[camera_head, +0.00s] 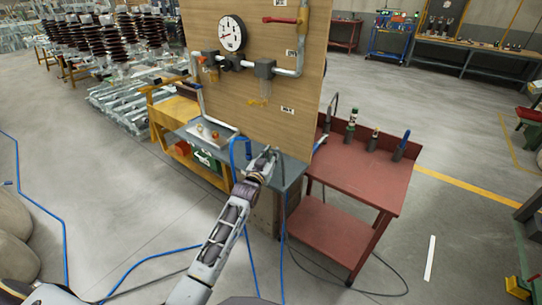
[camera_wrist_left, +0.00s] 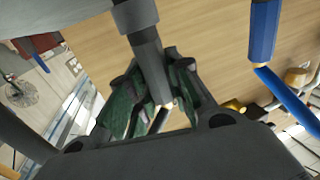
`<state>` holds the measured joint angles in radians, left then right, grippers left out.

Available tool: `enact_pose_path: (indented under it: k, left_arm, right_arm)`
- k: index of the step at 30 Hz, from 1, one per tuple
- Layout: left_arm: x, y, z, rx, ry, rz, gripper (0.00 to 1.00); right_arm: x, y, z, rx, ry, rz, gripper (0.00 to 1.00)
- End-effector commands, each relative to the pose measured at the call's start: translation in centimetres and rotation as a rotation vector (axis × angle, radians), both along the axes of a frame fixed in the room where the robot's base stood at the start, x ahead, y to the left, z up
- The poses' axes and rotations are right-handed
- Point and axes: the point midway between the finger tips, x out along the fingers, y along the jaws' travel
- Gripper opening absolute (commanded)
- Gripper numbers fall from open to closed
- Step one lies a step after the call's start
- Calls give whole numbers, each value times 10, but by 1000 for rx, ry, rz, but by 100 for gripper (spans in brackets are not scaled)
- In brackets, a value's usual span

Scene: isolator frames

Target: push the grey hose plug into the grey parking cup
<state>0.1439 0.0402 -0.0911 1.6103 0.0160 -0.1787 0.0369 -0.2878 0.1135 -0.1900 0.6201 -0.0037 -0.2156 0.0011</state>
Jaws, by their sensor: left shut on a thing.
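My left gripper (camera_head: 266,160) is over the right end of the narrow grey bench (camera_head: 292,172), in front of the wooden board. In the left wrist view the green-padded fingers (camera_wrist_left: 153,95) are shut around a slim grey shaft, which appears to be the grey hose plug (camera_wrist_left: 150,68). The shaft runs up into a wider dark grey cylinder (camera_wrist_left: 135,15) at the top edge. I cannot tell whether that cylinder is the parking cup or part of the plug. In the head view the gripper hides the plug and any cup. My right gripper is not in view.
A blue hose (camera_head: 233,150) loops up beside the gripper; a blue fitting (camera_wrist_left: 263,30) shows in the wrist view. A red cart (camera_head: 358,182) stands close right. The board (camera_head: 295,100) carries pipes and a gauge.

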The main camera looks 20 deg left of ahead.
Motion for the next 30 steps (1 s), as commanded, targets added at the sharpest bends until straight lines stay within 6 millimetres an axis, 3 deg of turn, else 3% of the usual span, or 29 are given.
enact_pose_path:
  k: [1,6,13,16,30]
  left_arm:
    - [0,0,0,0,0,0,24]
    - [0,0,0,0,0,0,46]
    - [0,0,0,0,0,0,46]
    - [0,0,-1,0,1,0,46]
    - [-22,2,-2,0,2,0,46]
  right_arm:
    - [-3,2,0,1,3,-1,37]
    - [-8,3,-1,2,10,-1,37]
    - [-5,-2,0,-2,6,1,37]
    - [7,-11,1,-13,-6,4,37]
    - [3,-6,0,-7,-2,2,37]
